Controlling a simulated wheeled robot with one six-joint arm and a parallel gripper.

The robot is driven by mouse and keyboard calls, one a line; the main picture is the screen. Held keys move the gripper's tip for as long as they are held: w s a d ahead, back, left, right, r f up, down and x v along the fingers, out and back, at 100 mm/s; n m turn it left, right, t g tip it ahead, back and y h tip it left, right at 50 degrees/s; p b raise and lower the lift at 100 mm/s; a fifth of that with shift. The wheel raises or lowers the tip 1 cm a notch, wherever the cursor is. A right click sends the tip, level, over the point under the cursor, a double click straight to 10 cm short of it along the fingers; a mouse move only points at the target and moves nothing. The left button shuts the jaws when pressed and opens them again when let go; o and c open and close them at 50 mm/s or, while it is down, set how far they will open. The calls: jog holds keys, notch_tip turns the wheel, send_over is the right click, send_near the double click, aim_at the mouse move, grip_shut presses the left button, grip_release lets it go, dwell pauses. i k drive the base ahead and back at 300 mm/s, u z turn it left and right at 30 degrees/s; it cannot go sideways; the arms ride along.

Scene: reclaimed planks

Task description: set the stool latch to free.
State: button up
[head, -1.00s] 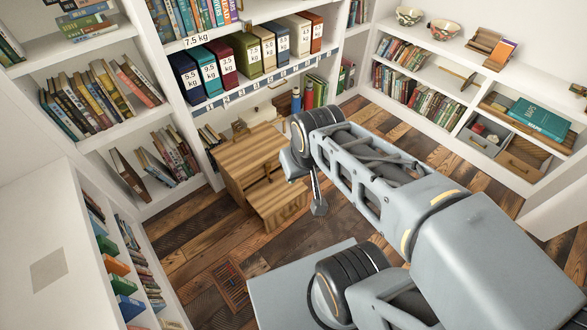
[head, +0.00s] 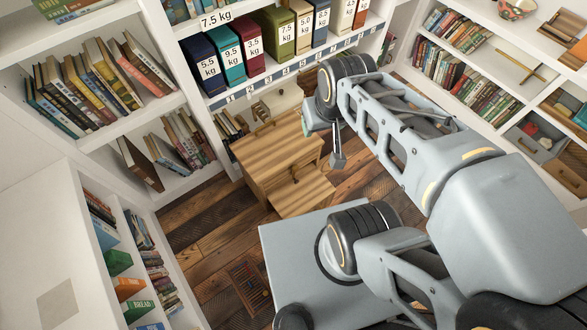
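The wooden step stool (head: 275,148) stands on the plank floor in front of the tall bookcase, with a lower step (head: 302,194) toward me. A small dark fitting (head: 295,174) shows above the lower step. I cannot tell whether it is the latch or how it is set. My gripper (head: 338,160) hangs from the arm just right of the stool in the picture, seemingly apart from it. It is small and seen edge-on, so its opening is unclear. My arm covers the floor and shelves to the right.
The tall bookcase holds weight-marked binders (head: 249,57) behind the stool. A floor grille (head: 247,283) lies at lower left. Bare planks (head: 190,225) lie left of the stool.

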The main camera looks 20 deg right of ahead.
aim_at(295, 169)
jog(key=u, duration=0.65)
jog(key=k, duration=0.85)
jog(key=z, duration=0.25)
jog(key=i, duration=0.5)
